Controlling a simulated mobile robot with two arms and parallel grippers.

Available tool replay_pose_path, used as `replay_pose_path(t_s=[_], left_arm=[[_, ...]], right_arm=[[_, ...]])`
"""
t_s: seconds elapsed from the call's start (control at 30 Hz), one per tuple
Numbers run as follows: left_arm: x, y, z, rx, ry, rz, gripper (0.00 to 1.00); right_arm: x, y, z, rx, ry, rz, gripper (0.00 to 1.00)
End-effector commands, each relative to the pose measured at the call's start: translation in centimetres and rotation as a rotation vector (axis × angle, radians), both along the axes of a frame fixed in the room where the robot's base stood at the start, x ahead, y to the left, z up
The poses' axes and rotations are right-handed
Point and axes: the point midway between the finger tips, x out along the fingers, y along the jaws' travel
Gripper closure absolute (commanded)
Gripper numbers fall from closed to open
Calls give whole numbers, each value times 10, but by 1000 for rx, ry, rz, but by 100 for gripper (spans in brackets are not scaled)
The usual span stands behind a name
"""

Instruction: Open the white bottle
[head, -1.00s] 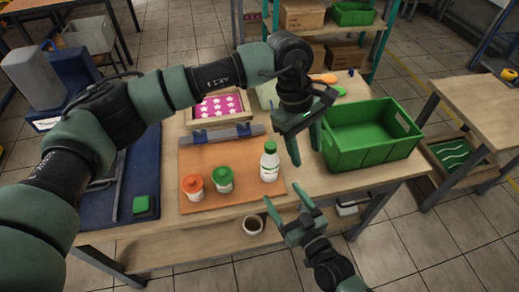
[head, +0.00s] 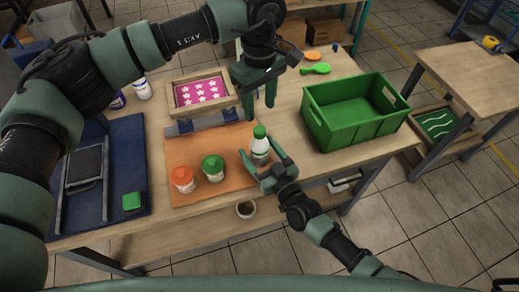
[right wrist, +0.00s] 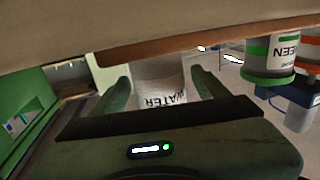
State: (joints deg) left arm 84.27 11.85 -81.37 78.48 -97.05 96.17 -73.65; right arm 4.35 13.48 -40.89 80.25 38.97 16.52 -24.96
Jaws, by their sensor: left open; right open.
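The white bottle (head: 260,148) with a green cap (head: 260,131) stands upright on the orange-brown board (head: 188,148). My right gripper (head: 257,165) is open low at the bottle, with a finger on each side of its lower body. In the right wrist view the bottle (right wrist: 162,85) shows the word WATER and sits between the two open fingers; contact cannot be told. My left gripper (head: 260,98) is open and empty, pointing down behind and above the bottle.
An orange-lidded jar (head: 183,179) and a green-lidded jar (head: 212,168) stand left of the bottle. A green crate (head: 355,135) stands to the right. A framed pink star screen (head: 200,92) lies behind. A dark cup (head: 246,209) shows below the table's front edge.

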Motion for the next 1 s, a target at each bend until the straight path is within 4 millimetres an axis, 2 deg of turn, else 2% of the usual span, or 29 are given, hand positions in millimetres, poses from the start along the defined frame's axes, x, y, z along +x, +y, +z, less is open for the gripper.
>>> replay_pose_path(t_s=[0.23,0.27,0.5,0.77,0.87,1.0], left_arm=[[0,0,0,-1,1,0,53],[0,0,0,-1,1,0,53],[0,0,0,-1,1,0,53],[0,0,0,-1,1,-42,53],[0,0,0,-1,1,-153,53],[0,0,0,-2,0,-418,53]], right_arm=[[1,0,0,-1,1,0,25],[1,0,0,-1,1,0,31],[1,0,0,-1,1,0,98],[1,0,0,-1,0,0,100],[1,0,0,-1,0,0,100],[1,0,0,-1,0,0,100]])
